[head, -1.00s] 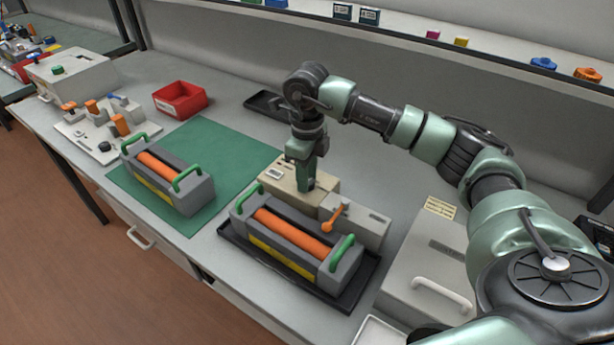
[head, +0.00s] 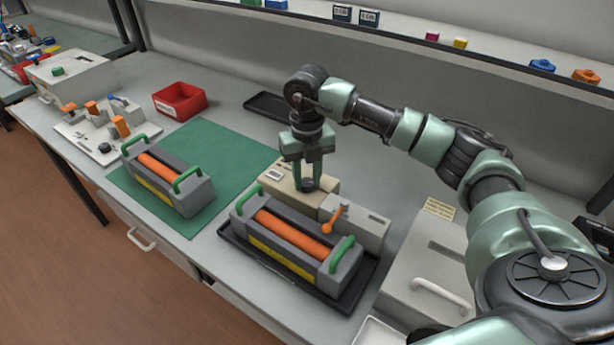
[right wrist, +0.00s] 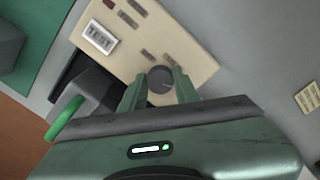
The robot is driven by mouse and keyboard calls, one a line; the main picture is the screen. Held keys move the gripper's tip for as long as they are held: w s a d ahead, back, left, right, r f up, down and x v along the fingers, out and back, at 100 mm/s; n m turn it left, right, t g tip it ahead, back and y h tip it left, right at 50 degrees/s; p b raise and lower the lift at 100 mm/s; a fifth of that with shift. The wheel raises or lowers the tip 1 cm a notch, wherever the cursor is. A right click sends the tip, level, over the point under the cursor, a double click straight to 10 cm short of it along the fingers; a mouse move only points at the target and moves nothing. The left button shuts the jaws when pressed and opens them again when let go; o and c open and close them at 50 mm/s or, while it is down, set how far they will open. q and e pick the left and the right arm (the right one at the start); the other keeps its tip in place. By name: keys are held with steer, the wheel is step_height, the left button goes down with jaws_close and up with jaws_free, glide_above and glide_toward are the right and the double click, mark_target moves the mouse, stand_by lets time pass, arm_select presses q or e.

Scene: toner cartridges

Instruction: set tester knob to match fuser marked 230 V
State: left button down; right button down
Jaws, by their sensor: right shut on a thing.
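One fuser (head: 290,240), grey with an orange roller and green handles, lies in a black tray in front of the tester. A similar fuser (head: 166,180) lies on the green mat. No voltage marking is readable on either. My left gripper is out of view.
A grey block with an orange lever (head: 333,220) stands right beside the tester. A red bin (head: 180,100) and a flat dark tray (head: 268,107) lie behind. A grey case with a handle (head: 425,275) is at the right. The green mat (head: 215,145) has bare room.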

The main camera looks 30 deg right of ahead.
mark_target(307, 181)
steer(key=shift+w+r+m, duration=0.15)
steer(key=shift+r+m, duration=0.05)
steer(key=shift+m, duration=0.2)
steer(key=c, duration=1.1)
jaws_free()
steer(key=shift+o, duration=0.2)
steer(key=shift+f, duration=0.1)
step_height(307, 181, up, 8)
steer(key=shift+f+b, duration=0.1)
steer(key=shift+b, duration=0.35)
